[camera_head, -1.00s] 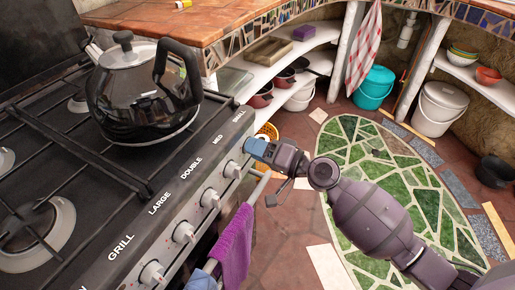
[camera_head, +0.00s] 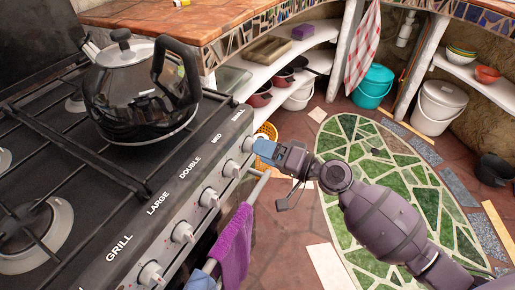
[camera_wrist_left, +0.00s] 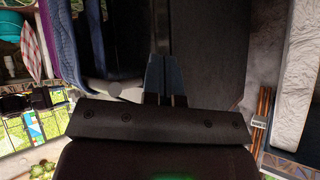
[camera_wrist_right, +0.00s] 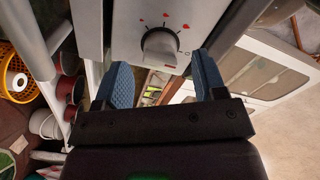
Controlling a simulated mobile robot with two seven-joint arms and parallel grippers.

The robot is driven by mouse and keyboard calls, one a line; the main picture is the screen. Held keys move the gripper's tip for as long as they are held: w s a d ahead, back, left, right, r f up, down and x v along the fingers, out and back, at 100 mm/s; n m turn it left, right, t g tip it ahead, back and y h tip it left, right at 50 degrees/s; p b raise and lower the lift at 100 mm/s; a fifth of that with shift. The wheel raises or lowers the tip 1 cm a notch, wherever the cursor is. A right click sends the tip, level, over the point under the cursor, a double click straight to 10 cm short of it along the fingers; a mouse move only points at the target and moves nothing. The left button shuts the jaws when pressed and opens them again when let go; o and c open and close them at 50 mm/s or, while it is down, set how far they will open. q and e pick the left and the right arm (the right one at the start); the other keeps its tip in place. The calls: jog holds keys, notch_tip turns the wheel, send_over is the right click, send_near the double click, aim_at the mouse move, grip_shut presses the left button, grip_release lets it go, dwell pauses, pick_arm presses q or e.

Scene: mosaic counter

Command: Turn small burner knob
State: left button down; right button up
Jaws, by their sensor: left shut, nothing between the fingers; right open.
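The small burner knob (camera_head: 248,145) is the farthest in the row on the stove's front panel, by the farthest label. In the right wrist view the knob (camera_wrist_right: 160,47) is round and grey, with red marks around it. My right gripper (camera_head: 264,149) is open just right of the knob. In its wrist view the blue fingertips (camera_wrist_right: 164,78) spread to either side, with the knob ahead between them and no visible contact. My left gripper (camera_wrist_left: 166,78) is shut and empty before a dark surface. It is outside the head view.
Other knobs (camera_head: 209,198) line the panel toward me. A rail (camera_head: 256,188) with a purple towel (camera_head: 235,247) runs in front. A black kettle (camera_head: 142,95) stands on the hob. A yellow basket (camera_head: 266,131) lies behind my right gripper. The floor to the right has free room.

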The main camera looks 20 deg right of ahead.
pick_arm(q)
jog(key=shift+w+t+b, duration=0.1)
jog(key=shift+t+b, duration=0.2)
jog(key=shift+b, duration=0.2)
pick_arm(e)
jog(key=v, duration=0.8)
jog(key=shift+s, duration=0.1)
